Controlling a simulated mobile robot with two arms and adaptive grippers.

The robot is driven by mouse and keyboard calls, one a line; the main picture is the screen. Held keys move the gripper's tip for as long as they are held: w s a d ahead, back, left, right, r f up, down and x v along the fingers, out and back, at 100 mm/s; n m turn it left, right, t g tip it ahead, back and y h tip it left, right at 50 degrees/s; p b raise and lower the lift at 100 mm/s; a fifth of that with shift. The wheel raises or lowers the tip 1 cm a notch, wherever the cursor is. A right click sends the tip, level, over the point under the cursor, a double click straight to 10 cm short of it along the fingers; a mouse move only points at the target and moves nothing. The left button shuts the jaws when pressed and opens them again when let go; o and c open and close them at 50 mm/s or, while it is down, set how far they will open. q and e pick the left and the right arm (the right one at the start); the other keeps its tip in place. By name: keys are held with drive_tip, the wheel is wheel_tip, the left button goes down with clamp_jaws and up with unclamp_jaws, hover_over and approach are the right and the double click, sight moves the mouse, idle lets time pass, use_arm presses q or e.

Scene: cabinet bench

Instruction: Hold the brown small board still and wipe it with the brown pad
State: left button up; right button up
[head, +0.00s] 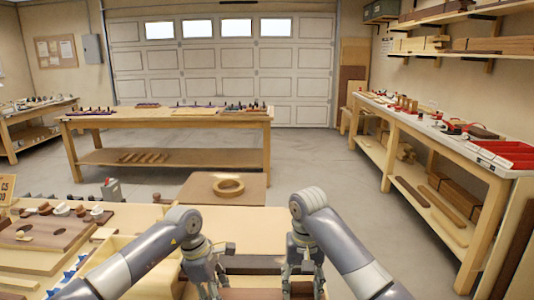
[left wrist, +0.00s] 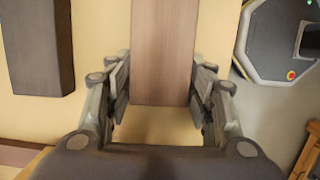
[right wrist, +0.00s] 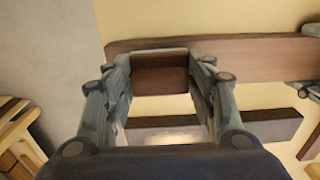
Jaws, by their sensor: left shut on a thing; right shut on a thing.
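The brown small board (left wrist: 165,50) runs between the fingers of my left gripper (left wrist: 160,90), which is shut on it near one end. In the right wrist view the board (right wrist: 235,48) lies lengthwise across the picture. My right gripper (right wrist: 160,85) is shut on the brown pad (right wrist: 160,78), a small dark brown block. The pad is at the board's near side in that view; I cannot tell whether they touch. In the head view my left gripper (head: 208,284) and right gripper (head: 303,282) are side by side at the bottom, with the board (head: 250,294) partly hidden between them.
A dark bar (head: 252,263) lies on the bench just beyond the board. A wooden ring (head: 229,186) rests on a brown panel behind. To the left are a board with holes (head: 45,235) and several small parts. Other benches stand farther off.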

sight(283, 298)
drive_tip(key=shift+s+a+f, duration=0.1)
drive_tip(key=shift+a, duration=1.1)
drive_tip(key=shift+a+f, duration=0.1)
drive_tip(key=shift+a, duration=1.05)
drive_tip(key=shift+a+r, duration=0.1)
drive_tip(key=shift+a, duration=1.35)
drive_tip(key=shift+d+r, duration=0.15)
drive_tip(key=shift+d, duration=1.35)
drive_tip(key=shift+d+f, duration=0.2)
drive_tip(key=shift+d, duration=2.9)
drive_tip(key=shift+d+r, duration=0.1)
drive_tip(key=shift+d, duration=1.25)
drive_tip(key=shift+r, duration=0.1)
wheel_tip(283, 298, up, 11)
drive_tip(key=shift+a, duration=0.1)
